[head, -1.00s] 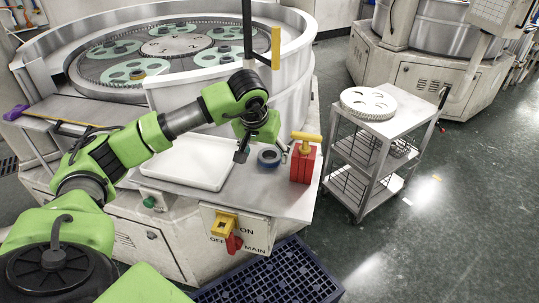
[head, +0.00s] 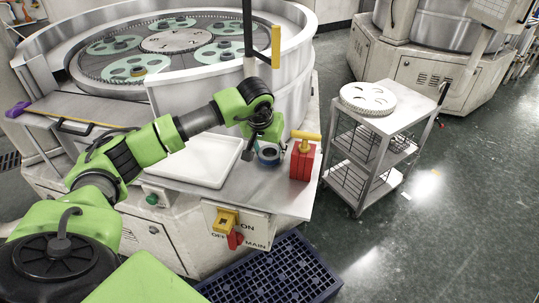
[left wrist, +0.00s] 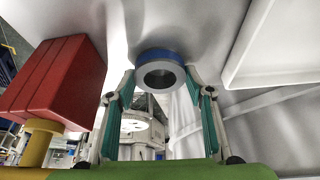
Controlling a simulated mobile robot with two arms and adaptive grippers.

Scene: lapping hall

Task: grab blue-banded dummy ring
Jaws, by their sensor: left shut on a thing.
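The blue-banded dummy ring (head: 269,156) is a grey ring with a blue band and a dark hole. It is at the right part of the machine's front ledge, just left of a red block. In the left wrist view the ring (left wrist: 160,56) sits between my two fingertips. My left gripper (head: 266,154) is shut on it, one finger on each side; both teal-padded fingers (left wrist: 160,78) show in the wrist view. The ring appears to be at the ledge surface; I cannot tell whether it is lifted. My right gripper is not in view.
The red block with a yellow T-handle (head: 302,160) stands close right of the ring. A white tray (head: 200,160) lies to the left. A steel cart (head: 400,118) holding a white gear-edged disc (head: 368,99) stands to the right. A dark pole with a yellow part (head: 275,47) rises behind.

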